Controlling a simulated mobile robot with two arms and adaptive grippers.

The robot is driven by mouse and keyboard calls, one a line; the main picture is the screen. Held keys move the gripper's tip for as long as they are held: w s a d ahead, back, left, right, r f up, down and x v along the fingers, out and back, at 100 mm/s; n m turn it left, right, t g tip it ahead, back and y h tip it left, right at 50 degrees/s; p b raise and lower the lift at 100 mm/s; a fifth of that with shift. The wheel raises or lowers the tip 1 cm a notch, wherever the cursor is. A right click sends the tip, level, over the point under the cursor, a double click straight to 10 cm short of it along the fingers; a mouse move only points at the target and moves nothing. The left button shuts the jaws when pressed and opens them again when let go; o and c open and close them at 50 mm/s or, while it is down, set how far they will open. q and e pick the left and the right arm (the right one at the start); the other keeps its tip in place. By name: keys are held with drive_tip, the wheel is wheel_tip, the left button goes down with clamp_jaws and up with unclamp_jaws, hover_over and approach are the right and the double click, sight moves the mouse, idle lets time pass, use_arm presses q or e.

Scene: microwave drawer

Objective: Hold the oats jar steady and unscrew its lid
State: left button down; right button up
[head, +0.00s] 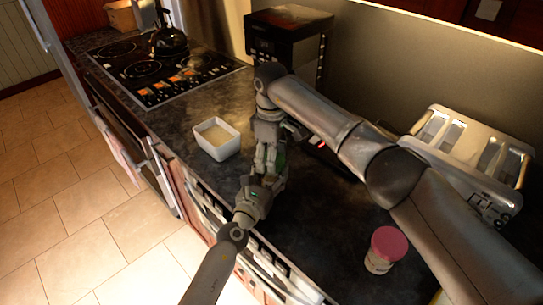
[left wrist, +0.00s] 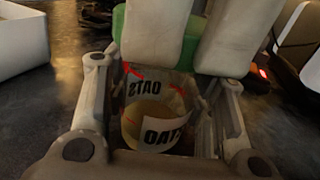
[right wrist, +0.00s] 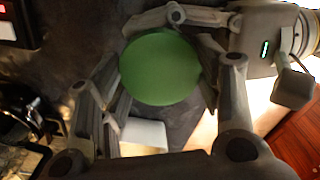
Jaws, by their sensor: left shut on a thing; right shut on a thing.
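The oats jar (left wrist: 155,125) is a clear jar with OATS lettering and pale contents, upright between the fingers of my left gripper (left wrist: 160,95). My left gripper (head: 268,165) is shut around the jar's sides above the counter. The green round lid (right wrist: 160,68) is on top of the jar. My right gripper (right wrist: 160,60) reaches from above and is shut on the lid, with its fingers on opposite sides. In the head view the grippers hide most of the jar, and only a bit of green (head: 281,158) shows.
A white square bowl (head: 217,138) stands left of the grippers. A pink-lidded jar (head: 386,247) stands at the lower right. A white rack (head: 470,150) is at the right, a black coffee machine (head: 285,45) behind, and a stove (head: 165,75) with a kettle (head: 168,40) at far left.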

drive_tip(key=n, duration=1.1)
drive_tip(key=shift+n, duration=0.4)
drive_tip(key=n, duration=1.3)
drive_tip(key=shift+w+r+n, duration=0.1)
drive_tip(key=shift+n, duration=0.2)
drive_tip(key=n, duration=2.8)
drive_tip(key=shift+r, duration=0.2)
